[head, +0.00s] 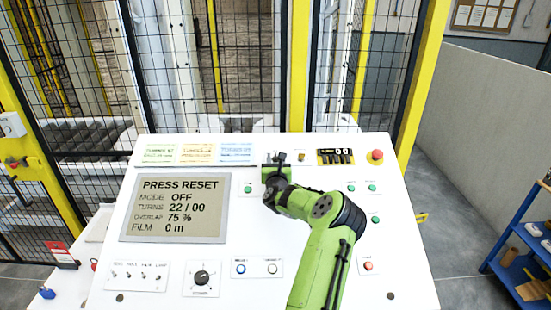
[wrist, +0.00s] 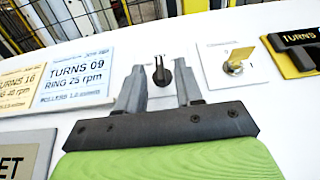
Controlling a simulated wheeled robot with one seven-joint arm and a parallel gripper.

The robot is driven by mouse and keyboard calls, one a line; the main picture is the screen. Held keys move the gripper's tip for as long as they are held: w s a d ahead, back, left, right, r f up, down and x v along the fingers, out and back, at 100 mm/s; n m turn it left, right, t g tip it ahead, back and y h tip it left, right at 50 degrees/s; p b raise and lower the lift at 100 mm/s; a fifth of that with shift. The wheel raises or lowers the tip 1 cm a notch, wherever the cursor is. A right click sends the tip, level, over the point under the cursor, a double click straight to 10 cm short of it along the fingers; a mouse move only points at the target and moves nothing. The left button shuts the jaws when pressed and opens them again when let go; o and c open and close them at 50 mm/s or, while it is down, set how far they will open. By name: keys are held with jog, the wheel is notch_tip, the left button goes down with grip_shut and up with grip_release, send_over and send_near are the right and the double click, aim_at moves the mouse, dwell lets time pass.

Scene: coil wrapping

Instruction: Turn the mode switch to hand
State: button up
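The black mode switch knob (wrist: 161,75) shows in the wrist view on the white panel, its lever pointing about straight up. My gripper (wrist: 160,80) is open, with one finger on each side of the knob and a visible gap on both sides. I cannot tell how deep the fingers reach around it. In the head view my gripper (head: 275,160) is at the upper middle of the panel and hides the switch. The display screen (head: 174,208) reads PRESS RESET, MODE OFF, TURNS 22 / 00.
Paper labels (wrist: 80,75) lie to the left. Green buttons (head: 372,188), toggles and a black dial (head: 202,277) are lower on the panel (head: 400,270).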

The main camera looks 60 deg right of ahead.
jog(key=shift+w+d, duration=0.25)
jog(key=shift+d, duration=0.2)
grip_shut()
